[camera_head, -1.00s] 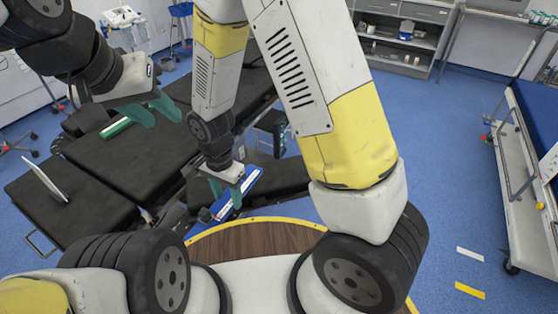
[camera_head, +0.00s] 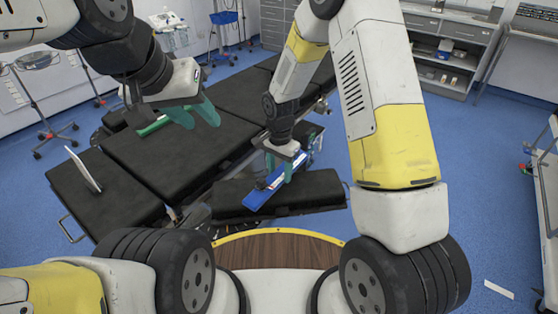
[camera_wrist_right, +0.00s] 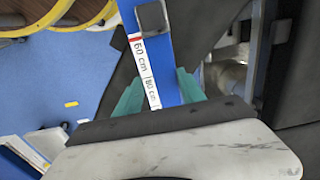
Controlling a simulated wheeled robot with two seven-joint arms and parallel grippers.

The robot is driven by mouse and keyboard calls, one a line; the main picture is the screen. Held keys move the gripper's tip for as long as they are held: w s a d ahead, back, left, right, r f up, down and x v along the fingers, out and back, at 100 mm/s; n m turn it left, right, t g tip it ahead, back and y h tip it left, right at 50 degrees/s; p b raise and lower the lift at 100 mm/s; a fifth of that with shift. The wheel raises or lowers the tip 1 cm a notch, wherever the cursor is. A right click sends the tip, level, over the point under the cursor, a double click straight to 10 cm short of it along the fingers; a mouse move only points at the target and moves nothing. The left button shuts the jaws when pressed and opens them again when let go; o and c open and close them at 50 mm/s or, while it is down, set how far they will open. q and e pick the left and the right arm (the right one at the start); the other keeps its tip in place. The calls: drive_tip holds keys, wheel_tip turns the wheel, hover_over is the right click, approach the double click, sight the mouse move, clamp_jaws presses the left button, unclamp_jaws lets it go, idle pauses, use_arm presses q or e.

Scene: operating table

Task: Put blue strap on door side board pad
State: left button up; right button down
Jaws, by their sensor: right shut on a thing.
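My right gripper (camera_head: 283,166) is shut on the blue strap (camera_head: 264,195), a flat blue bar-like piece with a white label. In the head view the strap overlaps the left part of a black board pad (camera_head: 318,190), which appears to be the door side pad; I cannot tell whether they touch. The right wrist view shows the strap (camera_wrist_right: 160,60) with its centimetre markings between my teal fingers (camera_wrist_right: 158,98).
The black operating table (camera_head: 185,150) runs diagonally across the view. A cabinet (camera_head: 450,45) stands at the back right.

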sight(279, 174)
wheel_tip(279, 174, down, 3)
drive_tip(key=shift+s+a+f, duration=0.1)
drive_tip(key=shift+s, duration=0.05)
drive_tip(key=shift+f, duration=0.1)
drive_tip(key=c, duration=0.7)
unclamp_jaws()
